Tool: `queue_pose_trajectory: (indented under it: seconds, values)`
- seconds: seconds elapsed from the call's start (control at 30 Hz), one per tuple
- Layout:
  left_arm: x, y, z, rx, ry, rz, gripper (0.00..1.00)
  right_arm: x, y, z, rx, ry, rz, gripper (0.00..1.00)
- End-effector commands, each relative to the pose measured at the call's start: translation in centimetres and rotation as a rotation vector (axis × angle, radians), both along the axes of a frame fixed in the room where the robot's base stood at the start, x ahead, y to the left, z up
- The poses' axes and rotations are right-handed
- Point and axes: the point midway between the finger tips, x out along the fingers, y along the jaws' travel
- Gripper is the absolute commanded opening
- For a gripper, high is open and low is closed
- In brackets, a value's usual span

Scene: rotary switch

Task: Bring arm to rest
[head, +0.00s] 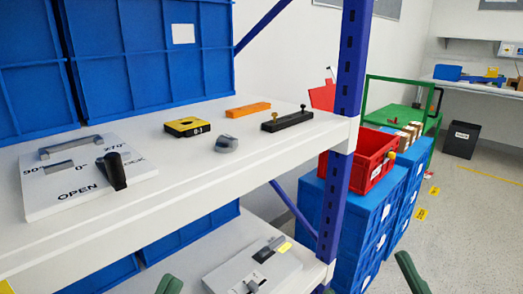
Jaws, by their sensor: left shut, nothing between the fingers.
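The rotary switch board (50,204) lies on the white upper shelf at left. It is a pale panel printed OPEN, LOCK and angle marks. Its black knob (113,172) stands upright near the board's right part, with a grey bar handle (70,147) behind it. My left gripper (168,285) shows only as a dark green piece at the bottom edge, low in front of the shelf. It is shut and empty, apart from the board and knob. Most of it is cut off by the frame. My right gripper is not in view.
The upper shelf (190,190) also bears a yellow-black block (187,127), a grey knob (226,144), an orange bar (248,110) and a black bar (287,121). A blue post (348,70) bounds it. A second panel (250,270) lies below. Free floor (470,220) is at right.

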Motion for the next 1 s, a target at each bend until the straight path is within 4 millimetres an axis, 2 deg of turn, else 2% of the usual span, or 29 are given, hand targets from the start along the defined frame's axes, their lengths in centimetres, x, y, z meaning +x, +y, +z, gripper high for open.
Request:
queue_pose_trajectory:
  seconds: [0.03, 0.1, 0.13, 0.43, 0.57, 0.73, 0.87, 1.0]
  values:
    - [-0.8, 0.4, 1.6, 0.041, -0.064, 0.065, 0.00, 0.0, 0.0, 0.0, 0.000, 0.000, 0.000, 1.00]
    - [-1.9, 0.9, 3.5, 0.109, -0.150, 0.158, 0.00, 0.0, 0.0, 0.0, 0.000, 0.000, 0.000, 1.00]
    - [-1.5, 0.9, 3.8, 0.122, -0.132, 0.168, 0.00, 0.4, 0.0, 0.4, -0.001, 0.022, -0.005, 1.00]
    - [2.9, 1.6, 1.8, 0.146, 0.158, 0.197, 0.00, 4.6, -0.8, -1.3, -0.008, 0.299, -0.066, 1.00]
    - [4.5, 2.1, 0.2, 0.164, 0.324, 0.218, 0.00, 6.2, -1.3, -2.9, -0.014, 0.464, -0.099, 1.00]
    - [5.6, 3.0, -3.1, 0.192, 0.603, 0.247, 0.00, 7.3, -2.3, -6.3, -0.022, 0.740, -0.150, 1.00]
    - [5.0, 3.7, -6.2, 0.213, 0.824, 0.265, 0.00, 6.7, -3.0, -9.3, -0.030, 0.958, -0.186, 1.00]
    - [3.0, 4.4, -9.4, 0.235, 1.060, 0.277, 0.00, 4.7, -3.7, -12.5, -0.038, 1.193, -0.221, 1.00]
